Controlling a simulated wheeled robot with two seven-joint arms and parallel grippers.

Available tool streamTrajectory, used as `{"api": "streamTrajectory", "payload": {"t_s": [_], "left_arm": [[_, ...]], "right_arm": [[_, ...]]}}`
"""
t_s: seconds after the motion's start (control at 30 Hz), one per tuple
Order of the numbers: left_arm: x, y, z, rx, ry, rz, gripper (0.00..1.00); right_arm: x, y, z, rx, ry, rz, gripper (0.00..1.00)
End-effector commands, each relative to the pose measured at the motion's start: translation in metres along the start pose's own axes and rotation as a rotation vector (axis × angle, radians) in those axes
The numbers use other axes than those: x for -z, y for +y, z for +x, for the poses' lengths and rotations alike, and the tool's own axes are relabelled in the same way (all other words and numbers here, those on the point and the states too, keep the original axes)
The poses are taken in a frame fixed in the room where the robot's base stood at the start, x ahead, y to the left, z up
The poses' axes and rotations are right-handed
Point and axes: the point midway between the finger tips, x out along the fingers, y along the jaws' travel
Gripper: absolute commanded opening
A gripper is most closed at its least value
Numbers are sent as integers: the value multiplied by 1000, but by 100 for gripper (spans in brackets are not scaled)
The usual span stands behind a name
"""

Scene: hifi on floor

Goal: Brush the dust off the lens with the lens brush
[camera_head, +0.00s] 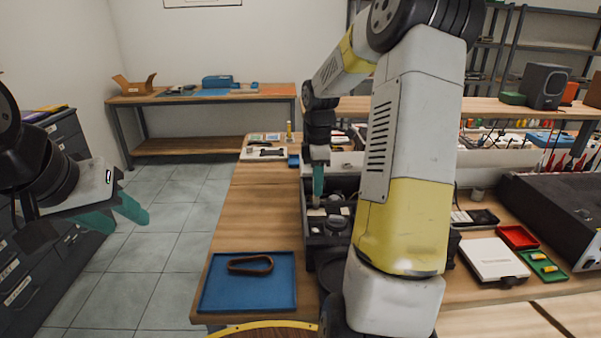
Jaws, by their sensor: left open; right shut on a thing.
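My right gripper (317,196) points down over an open black case (309,262), with its teal fingers closed. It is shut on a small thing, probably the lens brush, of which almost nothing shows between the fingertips. Dark and grey pieces sit in the case below it. A dark round piece (337,222) there may be the lens, but it is too small to be sure, and no dust can be made out. I cannot tell whether the held thing touches it. My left gripper (122,215) is open and empty, left of the bench and above the floor.
My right arm hides much of the wooden bench (260,205). A blue tray (215,290) with a brown loop (250,265) lies at its near left. A white box (493,259), red tray (518,236) and green tray (543,266) lie right.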

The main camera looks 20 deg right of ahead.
Motion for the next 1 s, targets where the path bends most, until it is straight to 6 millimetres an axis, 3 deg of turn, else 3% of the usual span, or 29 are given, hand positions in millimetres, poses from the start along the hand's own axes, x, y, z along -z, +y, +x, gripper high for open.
{"api": "streamTrajectory", "payload": {"t_s": [0.7, 1.0], "left_arm": [[0, 0, 0, 0, 0, 0, 43], [0, 0, 0, 0, 0, 0, 43]], "right_arm": [[0, 0, 57, 1, 0, 0, 0], [0, 0, 72, 0, 1, 0, 0]]}}
